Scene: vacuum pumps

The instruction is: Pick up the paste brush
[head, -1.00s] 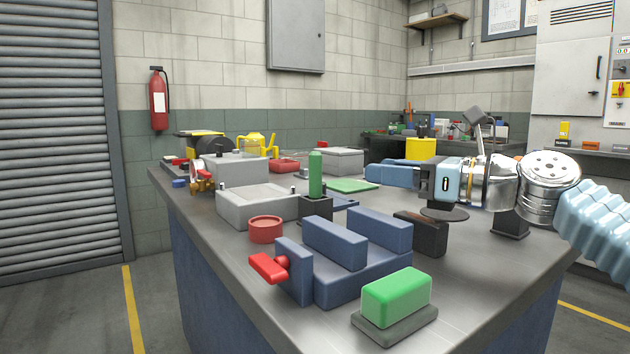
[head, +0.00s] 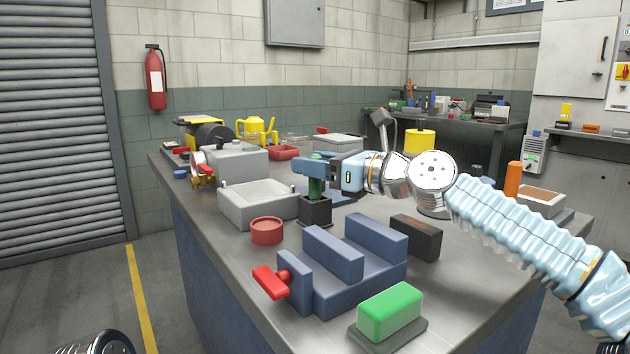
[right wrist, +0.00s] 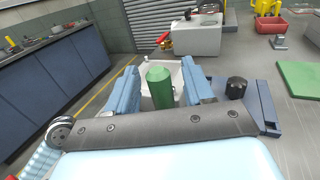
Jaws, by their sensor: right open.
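The paste brush, seen as a green upright handle (head: 316,187), stands in a small black square holder (head: 315,212) on the bench. My right gripper (head: 314,168) is at the handle's upper part, its blue fingers reaching in from the right. In the right wrist view the green handle (right wrist: 160,90) is between the two spread fingers, with gaps on both sides. The right gripper is open and holds nothing. The brush's lower end is hidden in the holder. My left gripper is not in view.
A grey tray (head: 258,208) and a red dish (head: 266,231) are left of the holder. A blue vise-like fixture (head: 350,285) with a red handle, a dark block (head: 416,238) and a green-topped block (head: 390,312) are in front. An orange cylinder (head: 512,179) stands at the right.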

